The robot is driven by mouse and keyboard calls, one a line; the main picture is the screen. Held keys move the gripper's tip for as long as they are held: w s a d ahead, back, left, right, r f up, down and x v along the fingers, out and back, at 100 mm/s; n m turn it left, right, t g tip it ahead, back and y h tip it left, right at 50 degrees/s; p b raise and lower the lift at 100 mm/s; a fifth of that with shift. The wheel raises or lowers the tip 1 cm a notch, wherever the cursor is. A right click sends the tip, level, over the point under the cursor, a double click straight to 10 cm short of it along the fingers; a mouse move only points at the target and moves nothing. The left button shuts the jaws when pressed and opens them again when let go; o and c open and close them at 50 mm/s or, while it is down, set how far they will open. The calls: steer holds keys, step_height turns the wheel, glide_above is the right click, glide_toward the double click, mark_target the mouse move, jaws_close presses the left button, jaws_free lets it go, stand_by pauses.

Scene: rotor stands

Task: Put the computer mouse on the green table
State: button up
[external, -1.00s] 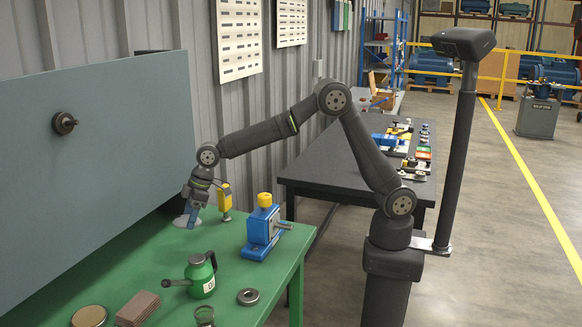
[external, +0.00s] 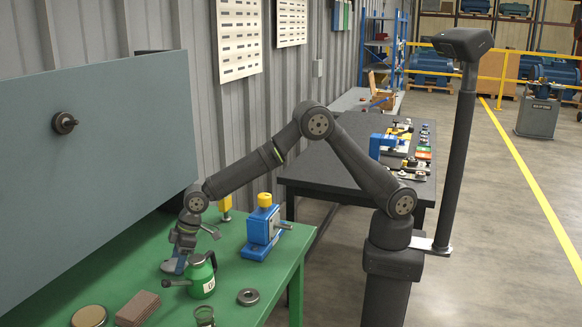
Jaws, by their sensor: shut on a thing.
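My gripper (external: 177,264) is low over the green table (external: 240,291), just left of the green oil can. Its bluish fingers are shut on a small, flat, rounded grey thing, which looks like the computer mouse (external: 168,267). The fingers partly hide the mouse. It is at or very close to the tabletop; I cannot tell whether it touches.
The green can (external: 202,277) stands close to the right of my gripper, its spout pointing toward it. A blue vise-like block (external: 262,232), metal ring (external: 248,297), brown blocks (external: 138,307) and round tin (external: 89,316) are also on the table. A grey panel (external: 105,150) rises behind.

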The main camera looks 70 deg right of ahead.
mark_target(172, 261)
steer(key=o, duration=1)
steer(key=shift+o, duration=0.2)
steer(key=v, duration=1.2)
steer(key=x, duration=1.2)
step_height(172, 261, up, 3)
steer(key=shift+f, duration=0.2)
steer(key=shift+r, duration=0.75)
